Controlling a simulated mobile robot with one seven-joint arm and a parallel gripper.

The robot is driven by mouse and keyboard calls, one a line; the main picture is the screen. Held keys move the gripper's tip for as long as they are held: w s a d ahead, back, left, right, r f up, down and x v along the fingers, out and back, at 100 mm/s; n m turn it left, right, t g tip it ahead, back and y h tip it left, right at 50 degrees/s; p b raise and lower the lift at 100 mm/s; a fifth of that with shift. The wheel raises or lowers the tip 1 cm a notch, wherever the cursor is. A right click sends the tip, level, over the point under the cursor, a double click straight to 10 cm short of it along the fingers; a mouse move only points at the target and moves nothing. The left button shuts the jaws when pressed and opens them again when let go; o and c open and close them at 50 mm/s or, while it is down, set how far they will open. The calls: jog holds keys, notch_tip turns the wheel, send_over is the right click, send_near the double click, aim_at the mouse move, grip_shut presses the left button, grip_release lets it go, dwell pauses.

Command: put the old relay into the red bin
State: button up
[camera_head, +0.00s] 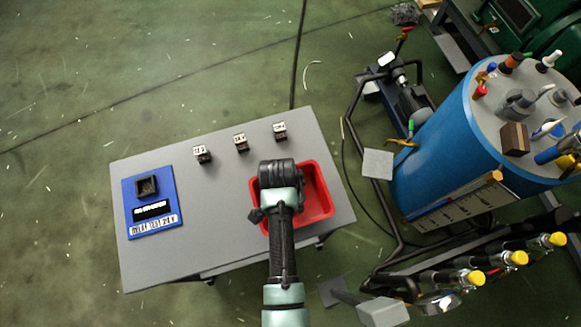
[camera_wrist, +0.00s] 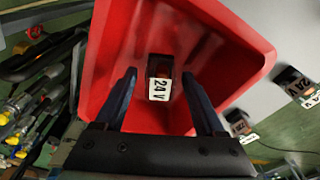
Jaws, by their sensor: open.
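The red bin (camera_head: 319,193) stands on the right part of the grey table, under my wrist in the head view. It fills much of the wrist view (camera_wrist: 226,50). A dark relay (camera_wrist: 160,68) with a white "24 V" label shows against the inside of the bin, between my fingers as seen from the wrist. My gripper (camera_wrist: 159,76) is open, with a finger on either side of that relay and gaps showing. Whether the relay rests on the bin floor is hard to tell. In the head view my wrist hides my fingers and this relay.
Three labelled relays (camera_head: 202,154) (camera_head: 241,142) (camera_head: 280,131) stand along the table's (camera_head: 230,235) far side. A blue relay test panel (camera_head: 168,220) with a dark square socket (camera_head: 147,187) lies at left. A large blue vessel (camera_head: 440,150) with pipes stands right of the table.

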notch_tip(320, 180, up, 12)
jog(key=a, duration=0.1)
jog(key=w+r+n+t, duration=0.2)
jog(key=w+r+t, duration=0.3)
jog(key=r, duration=0.5)
jog(key=w+r+n+t+y, duration=0.1)
jog(key=w+r+t, duration=0.2)
jog(key=w+r, duration=0.55)
jog(key=w+r+n+t, duration=0.2)
jog(key=w+r+t, duration=0.25)
jog(key=r, duration=0.75)
notch_tip(320, 180, up, 16)
jog(key=s+n+t, duration=0.2)
jog(key=t, duration=0.4)
jog(key=s+r+n+t, duration=0.1)
jog(key=s+r+t, duration=0.3)
jog(key=r, duration=0.6)
jog(key=s+d+r+n+t, duration=0.1)
jog(key=s+r+t, duration=0.3)
jog(key=s+r, duration=0.4)
notch_tip(320, 180, up, 2)
jog(key=shift+r+n+p, duration=0.1)
jog(key=shift+n+p, duration=0.25)
jog(key=shift+n, duration=0.05)
